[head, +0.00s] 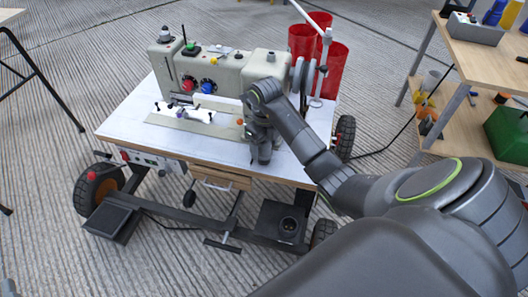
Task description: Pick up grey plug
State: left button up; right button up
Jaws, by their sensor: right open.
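My right gripper (261,158) points down over the right front part of a white sewing-machine table (125,124). Its jaws are open, though the gap between the fingers is hard to make out at this size. I cannot pick out a grey plug with certainty; the gripper and forearm cover part of the tabletop where it could lie. The beige sewing machine (225,75) stands just behind the gripper. My left gripper is not in view.
Red bins (331,75) stand behind the machine's handwheel. A wooden shelf unit (480,60) with a green crate (509,133) is at the right. The table's front left top is mostly clear. A wooden drawer (220,179) sits below the front edge.

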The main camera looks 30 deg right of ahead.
jog(key=c, duration=1.1)
jog(key=shift+c, duration=0.2)
